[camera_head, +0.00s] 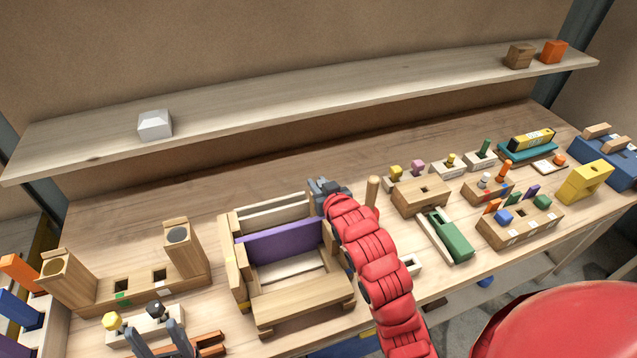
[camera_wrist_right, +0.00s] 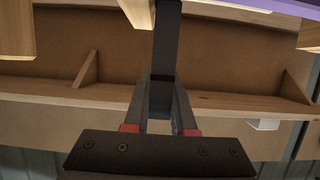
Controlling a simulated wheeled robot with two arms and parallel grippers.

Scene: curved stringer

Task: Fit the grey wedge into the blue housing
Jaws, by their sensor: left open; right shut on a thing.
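My right gripper (camera_head: 324,188) is at the back right corner of a wooden frame with a purple board. In the right wrist view it (camera_wrist_right: 160,115) is shut on a dark grey bar (camera_wrist_right: 166,50), which extends beyond the fingers. I cannot tell for sure whether this bar is the grey wedge; in the head view it is largely hidden by the gripper and red arm. A dark blue block (camera_head: 600,168) with wooden pieces on top stands at the far right; I cannot tell if it is the housing. My left gripper (camera_head: 160,343) is open at the bottom left.
The wooden frame (camera_head: 300,300) with its purple board (camera_head: 282,242) fills the table's middle. A two-post wooden stand (camera_head: 187,262) is left of it. Several small fixtures and a green block (camera_head: 452,237) crowd the right. A white block (camera_head: 155,125) sits on the shelf (camera_head: 260,100).

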